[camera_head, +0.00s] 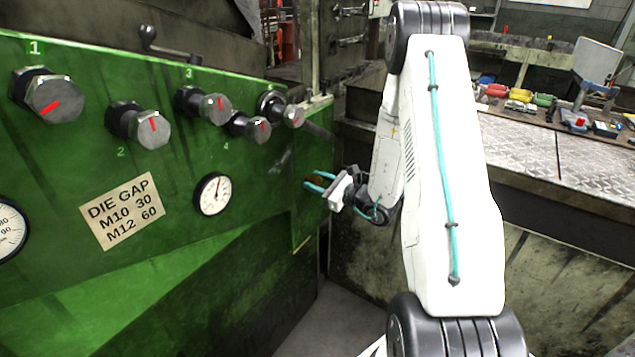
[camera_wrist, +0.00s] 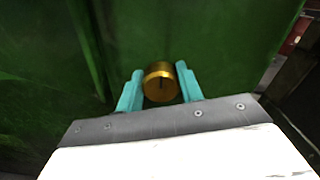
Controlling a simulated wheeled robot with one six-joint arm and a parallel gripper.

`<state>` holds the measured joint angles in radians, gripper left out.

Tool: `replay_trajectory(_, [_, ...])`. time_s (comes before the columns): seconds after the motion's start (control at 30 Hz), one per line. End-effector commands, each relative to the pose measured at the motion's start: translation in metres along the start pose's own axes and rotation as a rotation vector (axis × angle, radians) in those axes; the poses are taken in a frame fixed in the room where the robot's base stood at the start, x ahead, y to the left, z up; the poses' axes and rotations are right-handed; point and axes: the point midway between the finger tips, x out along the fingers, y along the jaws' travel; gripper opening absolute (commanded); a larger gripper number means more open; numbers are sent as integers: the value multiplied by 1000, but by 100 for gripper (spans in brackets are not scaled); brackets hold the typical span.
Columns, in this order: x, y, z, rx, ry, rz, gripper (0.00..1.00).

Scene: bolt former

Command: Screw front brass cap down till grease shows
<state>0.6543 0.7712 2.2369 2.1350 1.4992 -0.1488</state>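The brass cap (camera_wrist: 160,82) is a small golden cylinder on the green machine panel, with a dark slot or line on its face. In the wrist view it sits between the tips of my gripper (camera_wrist: 159,90). The turquoise fingers stand apart on both sides of the cap, with a gap showing at each side, so the gripper is open around or just in front of it. In the head view my gripper (camera_head: 317,183) reaches the right end of the green panel, and the cap is a small brownish patch between the fingers. No grease is visible.
The green panel carries several dark knobs with red marks (camera_head: 152,129), a round gauge (camera_head: 213,194) and a DIE GAP plate (camera_head: 122,210). A crank handle (camera_head: 165,47) rises above it. A metal-topped bench (camera_head: 520,150) with coloured items stands at right.

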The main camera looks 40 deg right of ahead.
Motion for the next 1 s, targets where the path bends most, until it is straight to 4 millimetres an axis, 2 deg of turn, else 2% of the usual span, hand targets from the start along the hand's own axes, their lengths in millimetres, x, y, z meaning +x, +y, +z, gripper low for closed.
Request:
replay_trajectory(0.27, [0,0,0,14,0,0,14])
replay_trajectory(0.47, [-1,-1,0,88,0,-1,14])
replay_trajectory(1.0, [-1,-3,-1,555,0,-1,14])
